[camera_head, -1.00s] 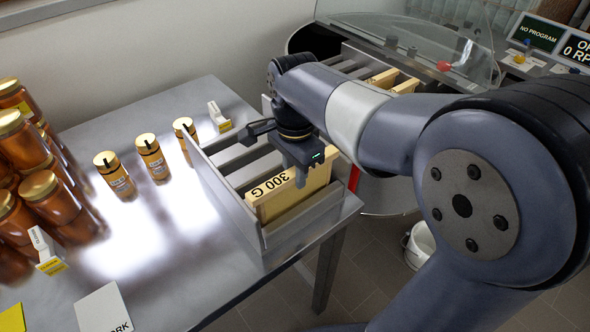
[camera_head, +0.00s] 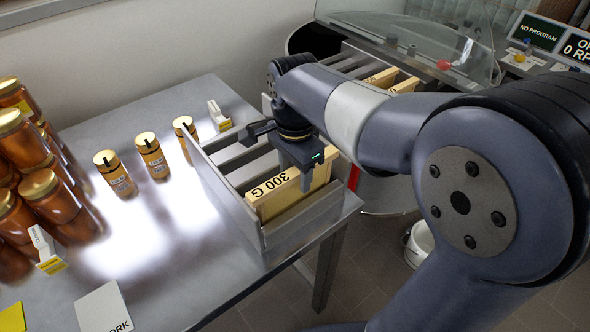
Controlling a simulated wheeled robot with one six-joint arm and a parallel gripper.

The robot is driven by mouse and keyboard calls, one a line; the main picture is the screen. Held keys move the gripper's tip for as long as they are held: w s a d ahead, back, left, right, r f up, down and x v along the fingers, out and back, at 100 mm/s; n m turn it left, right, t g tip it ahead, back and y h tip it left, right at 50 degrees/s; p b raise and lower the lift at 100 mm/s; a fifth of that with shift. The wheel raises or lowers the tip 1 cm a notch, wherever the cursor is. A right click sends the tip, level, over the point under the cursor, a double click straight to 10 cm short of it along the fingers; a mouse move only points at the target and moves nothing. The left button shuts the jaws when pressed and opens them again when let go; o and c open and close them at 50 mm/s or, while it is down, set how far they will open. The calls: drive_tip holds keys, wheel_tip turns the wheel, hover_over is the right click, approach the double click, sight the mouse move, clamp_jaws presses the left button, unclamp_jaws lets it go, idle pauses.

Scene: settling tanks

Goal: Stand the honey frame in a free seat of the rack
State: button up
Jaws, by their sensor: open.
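The honey frame (camera_head: 268,199) is a pale wooden piece marked "300 G". It sits low in the front seat of a grey metal rack (camera_head: 236,224) on the steel table. My gripper (camera_head: 303,180) is directly over the honey frame, pointing down at its top bar. Its jaws are open, with the near finger beside the frame's face. The far finger is hidden. The rack's seats behind the honey frame look empty between grey dividers.
Several honey jars (camera_head: 150,155) stand left of the rack, with a stack of larger jars (camera_head: 45,195) at the far left. A white card (camera_head: 104,309) lies near the table's front edge. Behind my arm, a machine (camera_head: 400,50) with a clear lid holds more wooden frames (camera_head: 383,77).

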wheel_tip(320, 180, up, 11)
drive_tip(key=p, duration=0.1)
idle(0.5)
drive_tip(key=shift+f, duration=0.15)
wheel_tip(320, 180, down, 11)
drive_tip(key=shift+r+b, duration=0.1)
drive_tip(key=shift+b, duration=0.45)
drive_tip(key=shift+r, duration=0.2)
